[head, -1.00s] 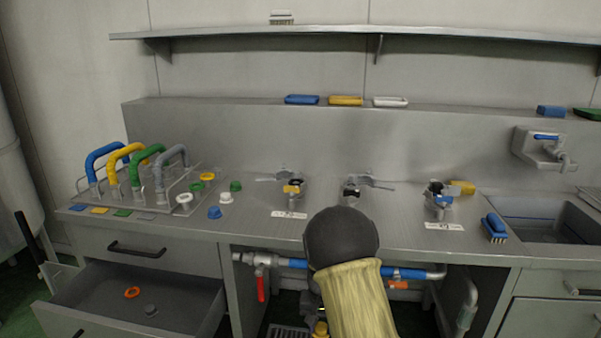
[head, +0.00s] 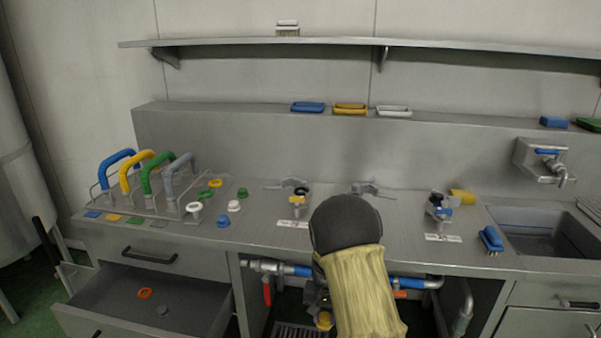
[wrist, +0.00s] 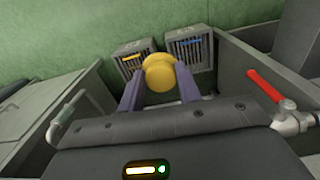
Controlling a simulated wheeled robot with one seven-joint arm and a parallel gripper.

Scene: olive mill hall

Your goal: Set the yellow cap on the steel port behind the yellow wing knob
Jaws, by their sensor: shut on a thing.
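A yellow cap (wrist: 160,72) sits between the two fingers of my gripper (wrist: 159,88) in the wrist view, and they are shut on it. In the head view the cap (head: 324,320) shows low, below the counter's front edge, beside my forearm. The left fitting on the counter (head: 297,200) carries a small yellow part that looks like the wing knob, with a dark ring behind it. The right fitting (head: 438,205) has a blue part. I cannot clearly make out the steel port.
Several loose caps (head: 234,206) and a rack of coloured hoses (head: 150,180) stand at the counter's left. An open drawer (head: 150,300) juts out below. Pipes with a red lever (wrist: 271,86) are near my gripper. A sink (head: 540,230) is at right.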

